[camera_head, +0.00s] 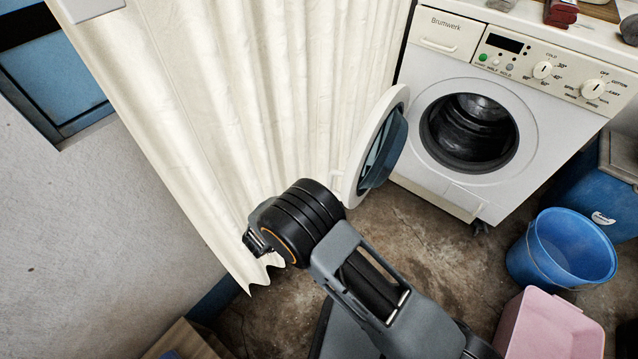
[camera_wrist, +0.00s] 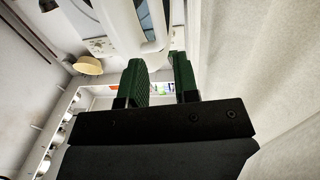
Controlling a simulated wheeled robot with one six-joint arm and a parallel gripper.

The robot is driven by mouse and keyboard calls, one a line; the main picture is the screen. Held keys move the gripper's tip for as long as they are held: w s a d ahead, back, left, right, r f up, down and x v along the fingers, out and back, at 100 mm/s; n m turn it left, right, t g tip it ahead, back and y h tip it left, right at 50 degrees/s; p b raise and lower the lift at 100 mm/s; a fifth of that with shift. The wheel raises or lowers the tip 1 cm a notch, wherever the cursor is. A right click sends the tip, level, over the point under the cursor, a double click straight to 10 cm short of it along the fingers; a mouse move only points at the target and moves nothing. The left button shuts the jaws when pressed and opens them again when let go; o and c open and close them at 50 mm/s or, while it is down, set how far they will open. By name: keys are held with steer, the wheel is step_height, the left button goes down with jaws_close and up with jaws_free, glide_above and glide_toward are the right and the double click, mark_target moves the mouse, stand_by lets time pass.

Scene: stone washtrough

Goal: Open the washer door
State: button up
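The washer (camera_head: 452,180) is white and stands at the right in the head view. Its round door (camera_head: 362,135) stands swung wide open to the left, apart from the opening, and the dark drum (camera_head: 472,130) shows. A small white handle piece (camera_head: 337,178) sticks out at the door's lower left edge, close to my black wrist. In the wrist view, my gripper (camera_wrist: 159,62) has its two green-padded fingers apart with a gap between them. A white loop-shaped part, likely the door handle (camera_wrist: 156,46), is just beyond the fingertips. My fingers are hidden in the head view.
A cream curtain (camera_head: 240,90) hangs left of the door and behind my wrist. A blue bucket (camera_head: 562,250), a pink tub (camera_head: 548,328) and a blue bin (camera_head: 600,190) stand at the right. Bare floor (camera_head: 430,245) lies before the washer.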

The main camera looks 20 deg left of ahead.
steer(key=shift+p+v, duration=0.35)
steer(key=shift+v, duration=1.6)
steer(key=shift+d, duration=0.15)
